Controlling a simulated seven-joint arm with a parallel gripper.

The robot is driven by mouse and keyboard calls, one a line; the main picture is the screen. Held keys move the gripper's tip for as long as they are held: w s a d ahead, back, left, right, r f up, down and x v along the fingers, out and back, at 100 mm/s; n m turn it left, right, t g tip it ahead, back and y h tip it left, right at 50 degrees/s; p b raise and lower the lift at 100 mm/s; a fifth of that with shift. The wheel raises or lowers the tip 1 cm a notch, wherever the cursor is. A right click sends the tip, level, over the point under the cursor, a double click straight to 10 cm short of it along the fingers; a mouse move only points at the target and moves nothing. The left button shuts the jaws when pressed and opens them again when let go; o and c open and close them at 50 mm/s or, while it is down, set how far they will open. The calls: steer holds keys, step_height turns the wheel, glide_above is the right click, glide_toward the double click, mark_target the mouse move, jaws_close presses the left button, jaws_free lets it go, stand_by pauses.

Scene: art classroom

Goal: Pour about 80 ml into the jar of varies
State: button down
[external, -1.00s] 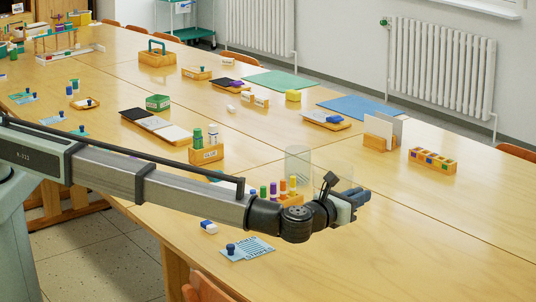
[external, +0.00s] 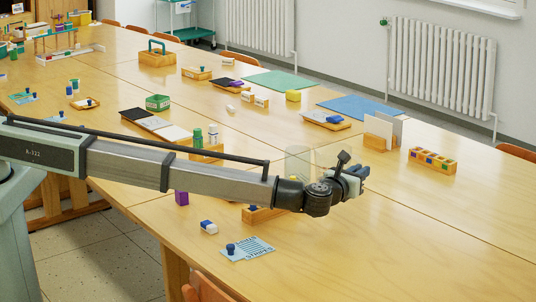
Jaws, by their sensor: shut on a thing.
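A clear, glassy jar (external: 298,152) stands on the table behind my wrist; its lower part is hidden by my arm. No label or liquid level can be made out in it. My gripper (external: 358,180) is just right of the jar in the picture, above the table. It is shut on what looks like a clear container (external: 328,158), seen only as a faint outline beside the jar. Its contents and tilt cannot be told.
A wooden block rack (external: 262,214) sits partly hidden below my wrist. A wooden card holder (external: 376,142) and a tray of coloured pieces (external: 432,160) stand to the right. A blue-and-white eraser (external: 209,227) and a stamp on a card (external: 247,247) lie in front.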

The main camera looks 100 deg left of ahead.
steer(key=shift+n+g+y, duration=0.4)
steer(key=shift+n+g, duration=0.1)
steer(key=shift+g, duration=0.2)
steer(key=a+f, duration=0.1)
steer(key=a, duration=0.2)
steer(key=w+a+f, duration=0.1)
steer(key=a+f, duration=0.1)
steer(key=a, duration=0.2)
steer(key=w+a+f, duration=0.1)
steer(key=a, duration=0.3)
steer(key=shift+w+a+f, duration=0.15)
steer(key=shift+a+f, duration=0.1)
steer(key=shift+w+d+f, duration=0.1)
steer(key=shift+w, duration=0.75)
steer(key=shift+m, duration=0.3)
steer(key=s+a+r+n, duration=0.2)
steer(key=s+r+n, duration=0.2)
steer(key=r, duration=0.3)
steer(key=s+a+r+n, duration=0.2)
steer(key=s+r+n, duration=0.2)
steer(key=r+n, duration=0.3)
steer(key=shift+s+n, duration=0.15)
steer(key=shift+n, duration=0.15)
steer(key=shift+s+a+n, duration=0.25)
steer(key=shift+s+n, duration=0.15)
steer(key=shift+n, duration=0.1)
